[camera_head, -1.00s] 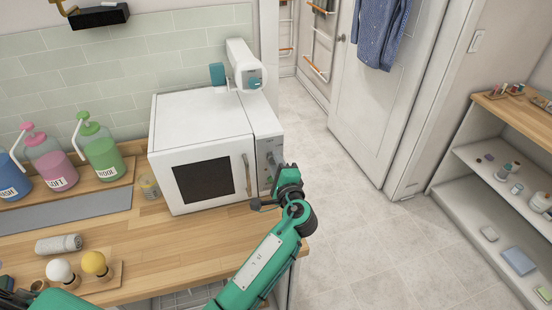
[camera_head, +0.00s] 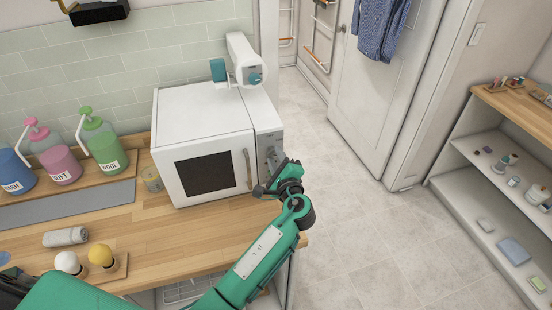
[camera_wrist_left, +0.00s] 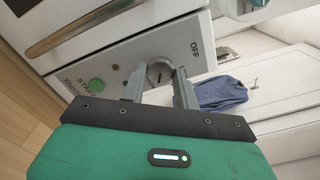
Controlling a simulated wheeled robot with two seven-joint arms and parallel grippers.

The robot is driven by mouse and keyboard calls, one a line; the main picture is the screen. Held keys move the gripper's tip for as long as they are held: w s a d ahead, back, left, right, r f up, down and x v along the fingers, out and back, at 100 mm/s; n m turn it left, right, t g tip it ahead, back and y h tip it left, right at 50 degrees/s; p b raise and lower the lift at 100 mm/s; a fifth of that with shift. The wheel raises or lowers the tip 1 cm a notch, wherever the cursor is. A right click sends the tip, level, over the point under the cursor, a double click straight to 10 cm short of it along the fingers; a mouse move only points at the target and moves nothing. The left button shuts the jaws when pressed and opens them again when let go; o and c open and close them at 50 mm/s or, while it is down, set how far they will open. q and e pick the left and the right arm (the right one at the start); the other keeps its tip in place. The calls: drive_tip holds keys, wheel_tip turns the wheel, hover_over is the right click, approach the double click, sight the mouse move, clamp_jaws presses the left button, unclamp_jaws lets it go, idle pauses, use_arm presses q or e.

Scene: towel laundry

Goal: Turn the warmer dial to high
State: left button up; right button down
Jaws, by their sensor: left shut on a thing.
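The white warmer (camera_head: 205,125) stands on the wooden counter, with a dark window and a control panel on its right side. In the left wrist view, the grey round dial (camera_wrist_left: 160,72) sits on the panel (camera_wrist_left: 138,48), beside the printed word OFF and a partly hidden label starting with L. My left gripper (camera_head: 268,178) is at the panel, and its two fingers straddle the dial in the left wrist view (camera_wrist_left: 160,88). It is shut on the dial. The fingers hide part of the panel's print, and I cannot read the dial's pointer. My right gripper is not in view.
A green START button (camera_wrist_left: 96,86) is beside the dial. Pump bottles (camera_head: 62,165), a rolled towel (camera_head: 65,236) and bulb-like items (camera_head: 102,257) are at left. The floor (camera_head: 365,240) at right is clear.

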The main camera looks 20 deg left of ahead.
use_arm(q)
drive_tip(key=o, duration=0.8)
drive_tip(key=shift+o, duration=0.7)
drive_tip(key=shift+s+d+f, duration=0.1)
drive_tip(key=shift+s+d, duration=0.15)
drive_tip(key=shift+s, duration=0.05)
drive_tip(key=b+v, duration=0.5)
drive_tip(key=v, duration=0.8)
drive_tip(key=shift+s+d, duration=0.1)
